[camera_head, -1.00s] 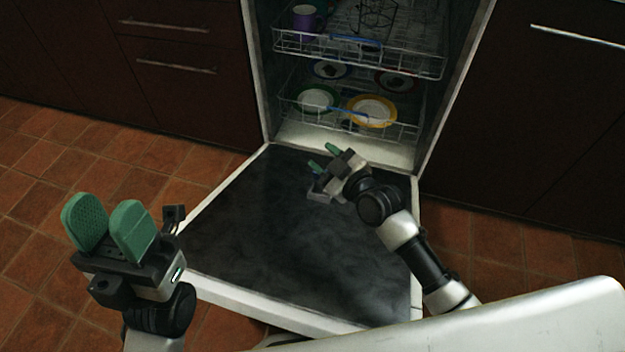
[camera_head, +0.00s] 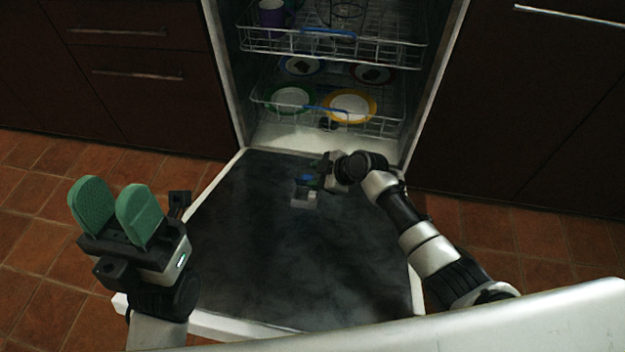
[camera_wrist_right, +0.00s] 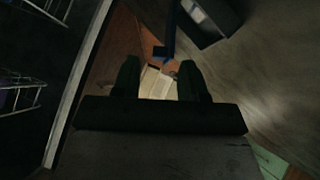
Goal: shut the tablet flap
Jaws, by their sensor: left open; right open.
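The tablet box (camera_head: 304,198), a small grey box, sits on the inner face of the lowered dishwasher door (camera_head: 260,250). A blue part (camera_head: 308,179) shows beside it, likely the flap, partly hidden by my right gripper (camera_head: 318,176). In the right wrist view the dark box (camera_wrist_right: 208,22) has a pale thing in it, and the blue strip (camera_wrist_right: 170,28) stands beside it, just beyond the fingers. My right gripper (camera_wrist_right: 158,72) is open with nothing clearly between its fingers; contact with the blue part cannot be told. My left gripper (camera_head: 116,210) is open and empty, left of the door.
The lower rack (camera_head: 330,115) holds several plates, and the upper rack (camera_head: 330,45) holds a purple mug (camera_head: 272,14). Dark cabinets (camera_head: 120,100) flank the dishwasher. Most of the door's near surface is clear.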

